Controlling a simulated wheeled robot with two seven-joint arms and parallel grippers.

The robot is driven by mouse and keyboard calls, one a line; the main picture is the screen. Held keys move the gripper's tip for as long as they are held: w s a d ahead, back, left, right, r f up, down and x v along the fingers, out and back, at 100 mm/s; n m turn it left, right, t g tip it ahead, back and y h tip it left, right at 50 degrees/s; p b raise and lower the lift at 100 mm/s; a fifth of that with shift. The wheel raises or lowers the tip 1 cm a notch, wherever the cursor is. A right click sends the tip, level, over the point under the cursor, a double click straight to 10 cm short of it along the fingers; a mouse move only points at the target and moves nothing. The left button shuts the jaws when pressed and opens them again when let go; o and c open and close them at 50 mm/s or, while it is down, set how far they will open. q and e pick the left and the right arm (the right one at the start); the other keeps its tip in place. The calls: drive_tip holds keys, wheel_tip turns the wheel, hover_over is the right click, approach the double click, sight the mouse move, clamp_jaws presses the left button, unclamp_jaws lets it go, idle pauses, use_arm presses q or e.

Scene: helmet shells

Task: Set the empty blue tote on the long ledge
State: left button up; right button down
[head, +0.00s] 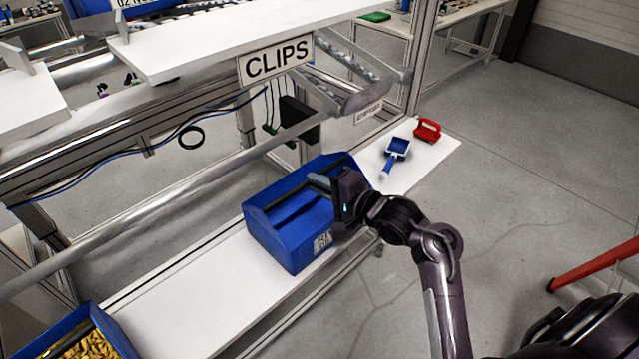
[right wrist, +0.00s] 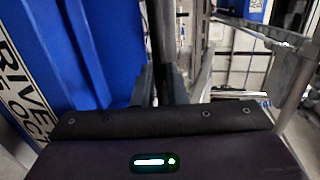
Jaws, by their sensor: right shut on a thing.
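The blue tote (head: 290,238) is on the white long ledge (head: 185,303), about midway along it, and looks empty where I can see inside. My right gripper (head: 322,183) is shut on the blue tote at its right-hand side. My arm hides part of that side and the label. In the right wrist view the blue tote (right wrist: 85,50) fills the left, and the dark fingers of my right gripper (right wrist: 157,85) stand against its edge. I cannot tell whether the tote's base rests fully on the ledge. My left gripper is not in view.
A blue bin of yellowish pieces (head: 85,345) sits at the ledge's near left end. A blue-and-white scoop-like tool (head: 397,150) and a red item (head: 428,130) lie at its far right end. A CLIPS sign (head: 275,62) and a metal rail (head: 160,198) are above and behind.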

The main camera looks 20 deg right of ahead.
drive_tip(key=c, duration=1.5)
unclamp_jaws()
drive_tip(key=shift+f, duration=0.1)
drive_tip(key=shift+o, duration=0.2)
drive_tip(key=b+v, duration=0.1)
drive_tip(key=v, duration=1.1)
